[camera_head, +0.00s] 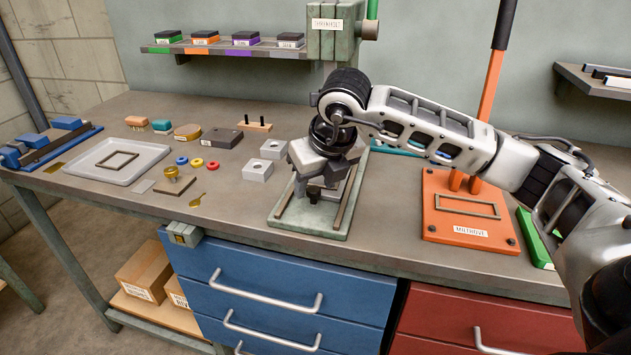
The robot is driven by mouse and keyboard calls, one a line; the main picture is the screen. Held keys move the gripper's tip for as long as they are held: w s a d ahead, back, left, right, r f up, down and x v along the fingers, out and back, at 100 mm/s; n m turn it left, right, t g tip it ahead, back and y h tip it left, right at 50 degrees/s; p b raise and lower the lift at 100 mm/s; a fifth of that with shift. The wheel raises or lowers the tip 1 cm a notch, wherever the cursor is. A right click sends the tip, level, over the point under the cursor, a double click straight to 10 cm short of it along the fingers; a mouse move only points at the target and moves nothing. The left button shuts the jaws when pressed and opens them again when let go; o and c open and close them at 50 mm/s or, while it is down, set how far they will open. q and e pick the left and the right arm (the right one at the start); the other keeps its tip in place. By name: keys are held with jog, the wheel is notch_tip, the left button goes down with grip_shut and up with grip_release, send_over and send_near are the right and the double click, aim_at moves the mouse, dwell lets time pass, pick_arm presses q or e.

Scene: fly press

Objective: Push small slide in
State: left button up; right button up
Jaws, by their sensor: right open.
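A pale green press stands at the middle of the bench; its labelled head (340,28) is at the top and its base plate (290,222) with two dark rails is below. My right arm comes in from the right and crosses in front of the press. My right gripper (318,192) points down at the base plate between the rails; its jaws are open. The gripper and wrist hide the middle of the press, and I cannot make out the small slide or whether the fingers touch anything. My left gripper is out of view.
An orange press (468,228) with a rectangular frame stands at the right. Two grey blocks with holes (257,170) sit left of the green base. A grey tray (82,165), coloured rings and small blocks lie farther left. A shelf (222,50) runs along the back wall.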

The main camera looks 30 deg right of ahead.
aim_at(317, 184)
jog(key=shift+w+f, duration=0.15)
jog(key=shift+f, duration=0.25)
grip_shut()
jog(key=w+d, duration=0.1)
jog(key=w+d+b, duration=0.1)
jog(key=shift+w+d, duration=0.1)
jog(key=shift+d, duration=0.2)
jog(key=shift+w+d+r, duration=0.15)
jog(key=shift+d, duration=0.15)
grip_release()
jog(key=v, duration=1.5)
jog(key=shift+r, duration=0.4)
